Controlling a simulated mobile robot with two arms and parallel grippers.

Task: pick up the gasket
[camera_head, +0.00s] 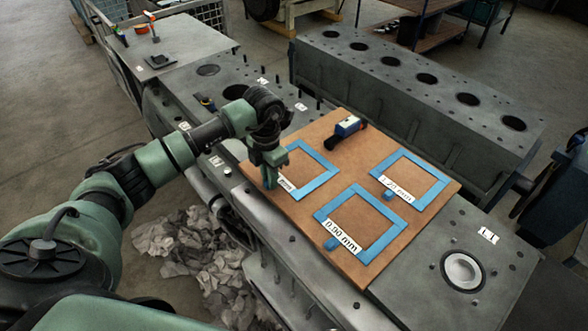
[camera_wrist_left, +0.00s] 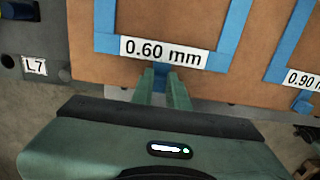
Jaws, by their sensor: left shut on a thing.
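Three blue square-frame gaskets lie on a brown board (camera_head: 280,211). The gasket labelled 0.60 mm (camera_head: 322,157) is at the board's left, partly hidden by my left arm in the head view. My left gripper (camera_head: 270,181) is shut on the small blue tab below that label; the fingertips (camera_wrist_left: 160,82) meet at the tab. The gasket appears flat on the board. My right gripper is not in view.
The 0.90 mm gasket (camera_head: 378,248) and the 1.20 mm gasket (camera_head: 430,180) lie close by, with blue tabs. A blue-and-black tool (camera_head: 346,128) lies at the board's back edge. The board rests on a grey engine block (camera_head: 440,225); crumpled rags (camera_head: 200,250) lie below.

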